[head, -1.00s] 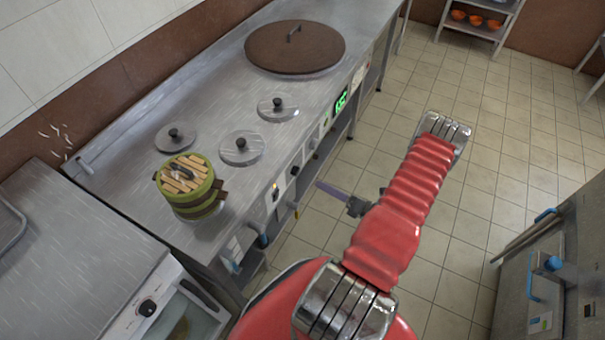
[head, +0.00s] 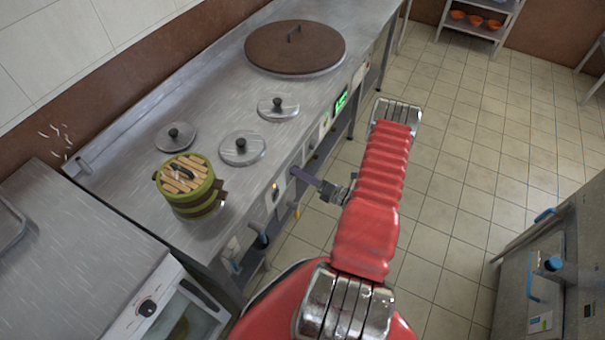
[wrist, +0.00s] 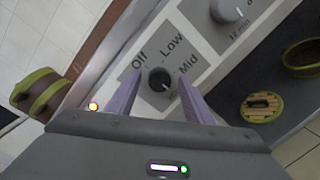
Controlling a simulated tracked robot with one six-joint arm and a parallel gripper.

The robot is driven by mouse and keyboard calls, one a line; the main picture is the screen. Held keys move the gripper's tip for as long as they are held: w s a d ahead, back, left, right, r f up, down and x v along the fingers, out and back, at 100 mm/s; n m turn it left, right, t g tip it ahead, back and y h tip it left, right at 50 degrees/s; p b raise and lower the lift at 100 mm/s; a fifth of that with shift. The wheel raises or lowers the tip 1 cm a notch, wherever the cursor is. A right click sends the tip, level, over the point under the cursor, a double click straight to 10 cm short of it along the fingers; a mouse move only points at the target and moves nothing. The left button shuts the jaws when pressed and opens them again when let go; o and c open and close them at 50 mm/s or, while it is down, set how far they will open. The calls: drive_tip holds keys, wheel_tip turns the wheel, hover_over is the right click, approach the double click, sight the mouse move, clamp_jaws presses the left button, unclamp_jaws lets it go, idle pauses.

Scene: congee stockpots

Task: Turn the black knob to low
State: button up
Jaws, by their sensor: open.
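The black knob (wrist: 160,79) shows in the wrist view on a light panel with the labels Off, Low and Mid around it. A small pale mark shows on its lower right side; I cannot tell exactly which label it points to. My gripper (wrist: 161,75) is open, its two purple fingers on either side of the knob; I cannot tell whether they touch it. In the head view my gripper (head: 305,175) is at the front panel of the steel counter (head: 215,120), and the black knob cannot be made out there.
A grey knob (wrist: 230,9) marked 12 min sits on the panel. An orange light (wrist: 93,106) glows to the left. Tiled floor (head: 470,140) is clear to the right.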

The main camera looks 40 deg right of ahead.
drive_tip(key=c, duration=1)
drive_tip(key=shift+d, duration=0.1)
